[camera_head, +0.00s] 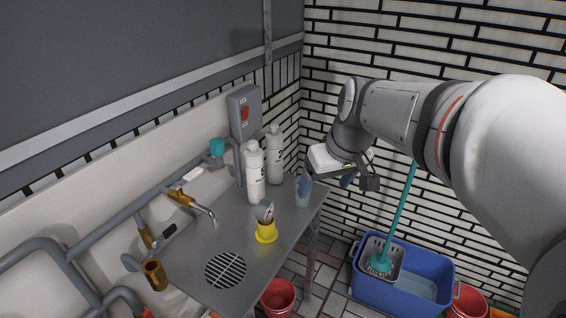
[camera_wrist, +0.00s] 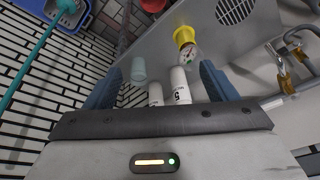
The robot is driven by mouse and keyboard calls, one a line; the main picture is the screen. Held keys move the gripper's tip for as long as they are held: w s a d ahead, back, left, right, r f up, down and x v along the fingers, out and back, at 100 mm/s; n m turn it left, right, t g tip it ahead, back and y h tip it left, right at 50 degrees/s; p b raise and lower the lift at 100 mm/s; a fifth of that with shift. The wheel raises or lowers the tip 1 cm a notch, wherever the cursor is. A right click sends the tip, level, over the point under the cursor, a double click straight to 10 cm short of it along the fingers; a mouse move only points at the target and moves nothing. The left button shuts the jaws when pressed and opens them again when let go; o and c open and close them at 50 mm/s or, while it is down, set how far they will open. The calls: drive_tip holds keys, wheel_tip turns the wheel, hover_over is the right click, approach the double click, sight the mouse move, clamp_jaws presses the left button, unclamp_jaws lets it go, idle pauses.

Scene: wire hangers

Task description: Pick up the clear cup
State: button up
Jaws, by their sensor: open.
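The clear cup (camera_wrist: 138,69) is a small translucent, bluish cup near the edge of the grey metal table. It shows in the wrist view ahead of my fingers, nearer the left one. In the head view the clear cup (camera_head: 303,198) stands at the table's far right corner, with a blue finger seemingly overlapping its top. My gripper (camera_head: 326,182) hangs above and to the right of that corner. Its two blue fingers are spread wide in the wrist view (camera_wrist: 160,84), with nothing held between them.
Two white bottles (camera_head: 255,175) (camera_head: 275,158) stand left of the cup, by the wall. A tap (camera_head: 205,212) and pipes line the wall. A blue mop bucket (camera_head: 400,292) is on the floor.

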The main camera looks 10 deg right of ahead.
drive_tip(key=w+f+n+y+b, duration=0.1)
drive_tip(key=w+f+n+b, duration=0.1)
drive_tip(key=w+f+b, duration=0.5)
drive_tip(key=w+f+n+t+y+b, duration=0.1)
drive_tip(key=w+f+b, duration=0.7)
drive_tip(key=w+f, duration=0.1)
drive_tip(key=w+f+n+y+b, duration=0.1)
drive_tip(key=w+f+n+b, duration=0.1)
drive_tip(key=w+f+b, duration=0.6)
drive_tip(key=shift+w+a+f+n, duration=0.1)
drive_tip(key=shift+w+f+n, duration=0.05)
drive_tip(key=shift+w, duration=0.35)
drive_tip(key=shift+w+f+n, duration=0.1)
drive_tip(key=shift+w+n, duration=0.05)
drive_tip(key=shift+w, duration=0.3)
drive_tip(key=shift+c, duration=0.2)
drive_tip(key=c, duration=1)
drive_tip(key=shift+r, duration=0.15)
